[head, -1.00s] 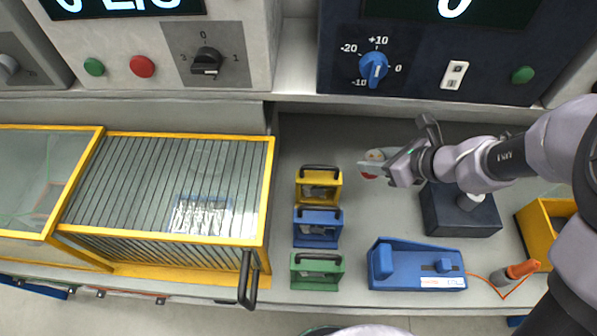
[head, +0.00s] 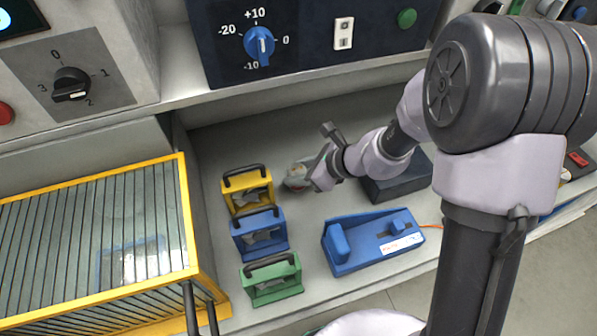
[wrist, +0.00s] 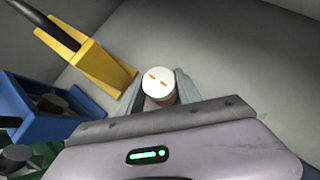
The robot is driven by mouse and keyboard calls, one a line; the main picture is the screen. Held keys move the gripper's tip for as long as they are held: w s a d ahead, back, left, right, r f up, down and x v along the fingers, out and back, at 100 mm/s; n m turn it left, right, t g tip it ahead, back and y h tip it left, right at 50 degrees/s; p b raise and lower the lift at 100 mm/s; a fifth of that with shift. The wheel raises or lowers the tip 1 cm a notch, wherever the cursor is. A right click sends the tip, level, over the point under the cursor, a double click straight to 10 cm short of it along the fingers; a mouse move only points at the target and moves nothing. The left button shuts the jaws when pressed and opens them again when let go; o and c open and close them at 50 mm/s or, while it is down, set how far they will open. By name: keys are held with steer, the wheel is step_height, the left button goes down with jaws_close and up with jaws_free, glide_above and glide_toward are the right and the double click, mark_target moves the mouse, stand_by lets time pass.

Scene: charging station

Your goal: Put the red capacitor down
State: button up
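The red capacitor (wrist: 160,84) has a white top with two small tan terminals. In the wrist view it sits between the two fingers of my gripper (wrist: 158,92), which lie close against its sides. Only a little of its red side shows below the top. In the head view my gripper (head: 304,176) is low over the grey bench, right of the yellow box, and the capacitor is small and partly hidden by the fingers. I cannot tell whether its base touches the bench.
Yellow (head: 248,190), blue (head: 259,234) and green (head: 271,279) handled boxes stand in a row at left. A blue device (head: 373,242) lies in front of my arm, and a dark box (head: 397,181) stands under it. A yellow-framed cage (head: 187,215) is further left. Bare bench lies behind.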

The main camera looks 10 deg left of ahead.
steer(key=o, duration=0.4)
steer(key=shift+o, duration=0.2)
steer(key=shift+r, duration=0.1)
